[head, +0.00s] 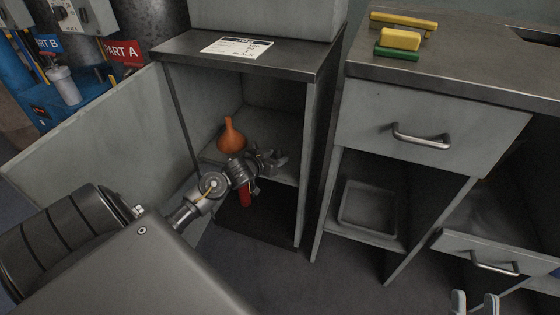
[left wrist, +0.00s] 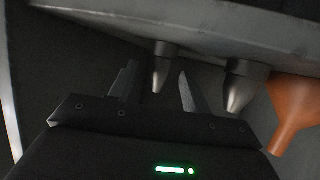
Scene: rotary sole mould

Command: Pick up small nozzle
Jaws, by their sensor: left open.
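The small nozzle (left wrist: 160,72) is a short grey metal cone on the shelf, in the left wrist view, where the scene appears upside down. A larger metal nozzle (left wrist: 238,88) stands beside it, to the right in that view. My left gripper (head: 275,160) reaches into the open cabinet just above its shelf. Its jaws are open, and the small nozzle shows between the two fingers; contact is not visible. In the head view I cannot make out the nozzles behind the gripper. My right gripper (head: 475,302) is at the bottom right edge, its fingers apart and empty.
An orange funnel (head: 230,136) stands on the cabinet shelf (head: 284,172), close beside my left gripper. A red object (head: 246,194) shows just below my left wrist. The open cabinet door (head: 95,135) is at left. A drawer unit (head: 425,125) stands to the right.

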